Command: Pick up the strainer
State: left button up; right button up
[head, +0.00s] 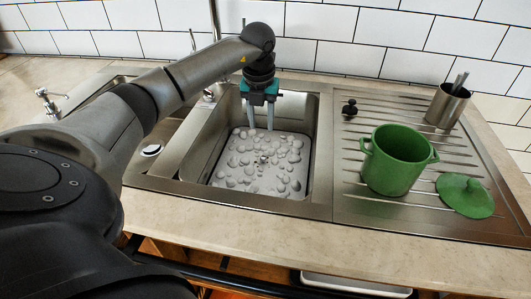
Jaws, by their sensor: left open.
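My left gripper (261,117) points down into the main sink basin, its two grey fingers apart with nothing seen between them. The basin (198,150) has a pale floor covered in rounded, bubble-like spots. Near the middle of that floor is a small fitting (264,159), below the fingertips; I cannot tell whether it is the strainer or a drain. A small black knobbed object (350,108) sits on the drainboard to the right of the basin; it may be a plug or strainer. My right gripper is not in view.
A green pot (396,165) stands on the ribbed drainboard (345,200), with its green lid (465,195) beside it. A metal cup (446,106) holding utensils stands behind. A smaller basin with a round white-rimmed piece (151,150) lies left. The tiled wall is behind.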

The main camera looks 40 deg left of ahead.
pick_arm(q)
jog(key=b, duration=0.3)
send_over(263, 158)
jog(key=f, duration=0.7)
jog(key=shift+s+d+f, duration=0.2)
jog(key=shift+s+f, duration=0.15)
jog(key=shift+w+a+f+b, duration=0.15)
jog(key=shift+f+b, duration=0.25)
jog(key=shift+f, duration=1.15)
notch_tip(263, 158, down, 2)
jog(key=shift+w+b, duration=0.15)
jog(key=shift+b, duration=0.4)
jog(key=shift+w+f+b, duration=0.1)
jog(key=shift+f+b, duration=0.2)
jog(key=shift+f, duration=0.45)
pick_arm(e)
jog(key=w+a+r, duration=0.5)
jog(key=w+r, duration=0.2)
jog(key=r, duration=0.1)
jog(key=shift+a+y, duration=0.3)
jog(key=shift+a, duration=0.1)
pick_arm(q)
jog(key=shift+c, duration=0.3)
grip_shut()
